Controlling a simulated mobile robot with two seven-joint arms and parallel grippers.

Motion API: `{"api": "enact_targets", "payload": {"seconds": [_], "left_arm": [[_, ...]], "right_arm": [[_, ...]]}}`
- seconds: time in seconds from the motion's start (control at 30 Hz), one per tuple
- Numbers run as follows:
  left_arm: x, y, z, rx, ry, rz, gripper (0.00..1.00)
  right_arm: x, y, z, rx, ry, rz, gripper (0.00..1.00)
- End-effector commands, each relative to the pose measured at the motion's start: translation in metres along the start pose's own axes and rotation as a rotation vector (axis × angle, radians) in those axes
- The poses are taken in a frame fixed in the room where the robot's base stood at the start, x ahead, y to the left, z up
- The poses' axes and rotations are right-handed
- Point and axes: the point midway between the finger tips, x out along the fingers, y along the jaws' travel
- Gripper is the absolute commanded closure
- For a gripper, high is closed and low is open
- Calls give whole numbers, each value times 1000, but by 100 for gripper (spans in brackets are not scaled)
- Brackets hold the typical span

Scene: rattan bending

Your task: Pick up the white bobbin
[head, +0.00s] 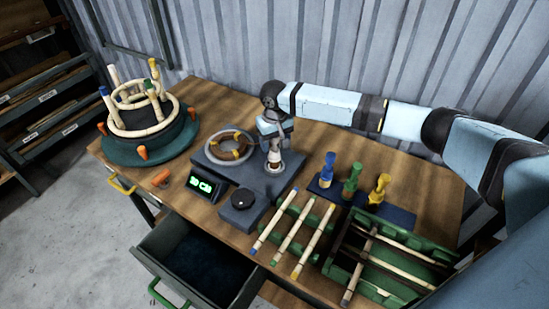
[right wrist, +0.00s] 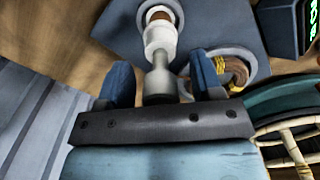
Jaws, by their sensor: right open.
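The white bobbin (head: 273,160) stands upright by the back right part of the grey slab, below my right gripper (head: 270,128). In the right wrist view the white bobbin (right wrist: 160,38) has a brown band near its far end. Its narrow, shaded near end lies between the two blue fingers of my right gripper (right wrist: 163,78). The fingers are apart, with a visible gap on each side of it. The gripper hides the bobbin's top in the head view. My left gripper is not in view.
The grey slab (head: 212,159) carries a ring coil (head: 229,147). Blue, green and yellow bobbins stand on a blue tray (head: 397,214) to the right. A scale with a green display (head: 201,185), rattan sticks (head: 288,235) and an open drawer (head: 195,262) are in front.

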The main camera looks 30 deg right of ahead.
Motion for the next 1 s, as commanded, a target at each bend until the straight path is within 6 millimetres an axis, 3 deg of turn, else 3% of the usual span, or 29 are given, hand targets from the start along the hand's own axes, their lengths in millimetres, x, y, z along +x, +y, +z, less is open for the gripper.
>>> {"api": "enact_targets", "payload": {"seconds": [0.2, 0.47, 0.5, 0.8, 1.0], "left_arm": [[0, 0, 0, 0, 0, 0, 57], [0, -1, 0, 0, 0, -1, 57], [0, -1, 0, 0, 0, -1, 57], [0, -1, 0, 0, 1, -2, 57], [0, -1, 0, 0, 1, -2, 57]], "right_arm": [[1, 0, 0, 0, 0, 0, 40], [1, 0, 0, 0, 0, 0, 97], [1, 0, 0, 0, 0, 0, 100], [-1, 0, 0, 0, 1, 0, 100], [-17, 0, -1, 0, 2, 0, 100]]}}
